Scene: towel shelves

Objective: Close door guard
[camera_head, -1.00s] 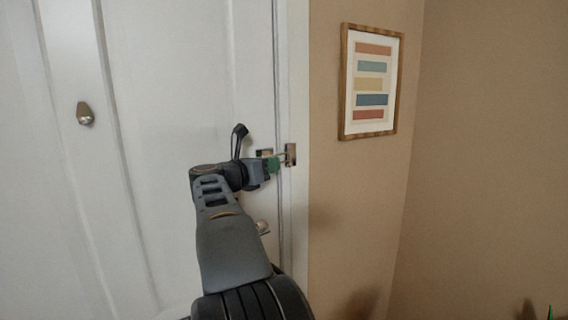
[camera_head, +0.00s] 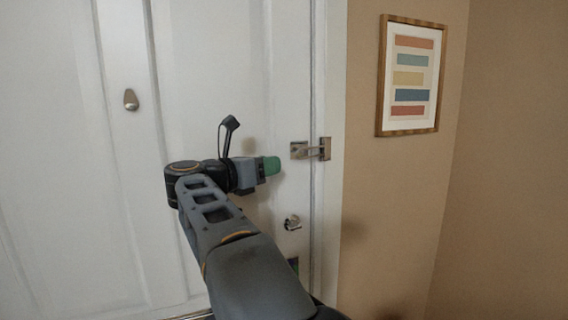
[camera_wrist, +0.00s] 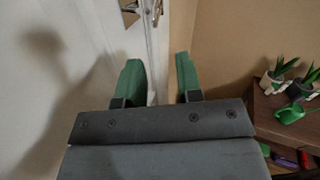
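The metal door guard (camera_head: 325,148) is mounted on the white door frame at the door's right edge. Its bar appears to reach left across the gap to a small plate (camera_head: 298,151) on the door. My gripper (camera_head: 273,166) is left of the guard and slightly lower in the head view, with clear space between them. In the wrist view its two green fingers (camera_wrist: 160,78) stand apart with nothing between them. The white door (camera_head: 210,70) looks shut.
A door handle (camera_head: 292,222) sits below the guard. A peephole cover or knob (camera_head: 130,100) is on the door at left. A framed striped picture (camera_head: 411,75) hangs on the tan wall. The wrist view shows a wooden shelf (camera_wrist: 262,122) with potted plants (camera_wrist: 275,82) at right.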

